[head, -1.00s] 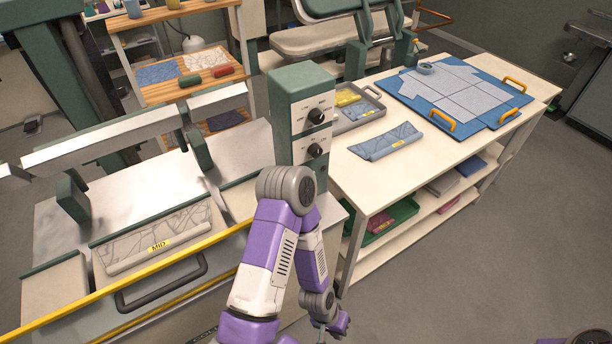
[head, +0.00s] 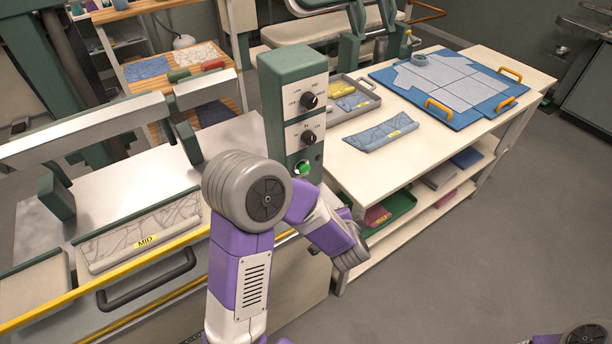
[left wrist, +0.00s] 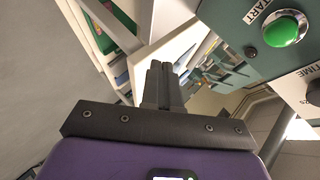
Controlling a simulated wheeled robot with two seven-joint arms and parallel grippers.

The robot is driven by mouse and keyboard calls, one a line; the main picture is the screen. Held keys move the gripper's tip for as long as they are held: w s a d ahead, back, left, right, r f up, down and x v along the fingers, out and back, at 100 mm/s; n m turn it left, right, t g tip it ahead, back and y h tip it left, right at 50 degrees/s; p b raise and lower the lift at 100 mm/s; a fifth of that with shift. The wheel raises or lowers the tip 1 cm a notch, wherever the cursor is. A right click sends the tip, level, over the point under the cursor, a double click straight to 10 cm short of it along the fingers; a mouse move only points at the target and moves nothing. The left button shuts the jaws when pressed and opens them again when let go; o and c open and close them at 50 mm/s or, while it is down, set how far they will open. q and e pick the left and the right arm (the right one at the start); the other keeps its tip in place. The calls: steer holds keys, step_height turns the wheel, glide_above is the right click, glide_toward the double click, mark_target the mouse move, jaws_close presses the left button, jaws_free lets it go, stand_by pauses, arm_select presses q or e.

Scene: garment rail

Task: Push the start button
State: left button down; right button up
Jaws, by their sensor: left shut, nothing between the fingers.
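The green round start button (head: 302,168) sits low on the front of the green control box (head: 283,70), below two black knobs. In the head view my left arm stands in front of the box's lower part, and the fingers cannot be made out. My right gripper is out of view.
An upper knob (head: 310,101) and a lower knob (head: 308,137) are close above the button. The press with a yellow front bar (head: 150,262) stands at left. A white table (head: 350,172) with a tray and blue board stands at right. Open floor lies at lower right.

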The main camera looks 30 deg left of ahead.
mark_target(304, 169)
arm_select(q)
step_height(304, 169, up, 6)
steer(key=s+a+m+y, duration=0.1)
steer(key=a+y, duration=0.1)
steer(key=shift+s+a+m+y+b, duration=0.15)
steer(key=shift+a+m+y+b, duration=0.2)
steer(key=shift+m+y+b, duration=0.1)
steer(key=w+a+b, duration=0.3)
steer(key=a, duration=0.5)
steer(key=shift+w, duration=0.2)
steer(key=shift+a, duration=0.1)
stand_by(1.6)
